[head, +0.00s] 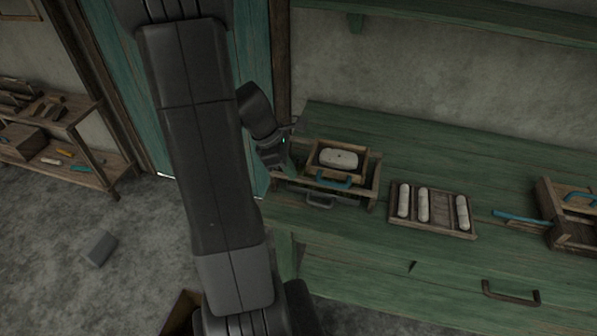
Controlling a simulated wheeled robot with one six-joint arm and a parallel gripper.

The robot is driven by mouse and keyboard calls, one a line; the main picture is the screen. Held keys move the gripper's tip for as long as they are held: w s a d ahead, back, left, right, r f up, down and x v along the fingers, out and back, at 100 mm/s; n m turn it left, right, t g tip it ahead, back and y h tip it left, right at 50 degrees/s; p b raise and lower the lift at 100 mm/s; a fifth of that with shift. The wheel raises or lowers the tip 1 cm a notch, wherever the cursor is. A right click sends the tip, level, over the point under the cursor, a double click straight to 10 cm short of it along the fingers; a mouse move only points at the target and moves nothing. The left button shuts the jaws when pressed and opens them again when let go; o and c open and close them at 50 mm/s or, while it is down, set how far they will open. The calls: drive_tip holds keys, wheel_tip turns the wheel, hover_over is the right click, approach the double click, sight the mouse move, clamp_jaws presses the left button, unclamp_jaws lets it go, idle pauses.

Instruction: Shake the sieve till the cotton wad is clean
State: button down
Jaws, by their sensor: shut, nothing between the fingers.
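The sieve (316,169) is a small wooden-framed box with a blue handle (334,182) on its front. It sits on a wooden stand (364,192) at the left end of the green bench. A whitish cotton wad (339,158) lies inside it; specks on it are too small to make out. My gripper (288,170) is just left of the sieve, pointing down and mostly dark against the bench. It is shut and empty. Whether it touches the stand or sieve cannot be told. A grey handle (319,201) shows low on the stand's front.
A wooden tray (433,228) with white rolls lies right of the stand. Further right are a blue-handled tool (515,216) and a wooden box (560,235). The green bench (500,170) is clear behind them. A shelf (75,135) stands at far left.

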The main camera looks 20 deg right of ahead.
drive_tip(key=s+v, duration=0.1)
drive_tip(key=v, duration=0.7)
drive_tip(key=n+y, duration=0.1)
drive_tip(key=n, duration=3.3)
approach(325, 171)
drive_tip(key=x, duration=0.3)
drive_tip(key=s+x, duration=0.1)
drive_tip(key=x, duration=0.4)
drive_tip(key=shift+s+f, duration=0.2)
drive_tip(key=shift+f, duration=0.1)
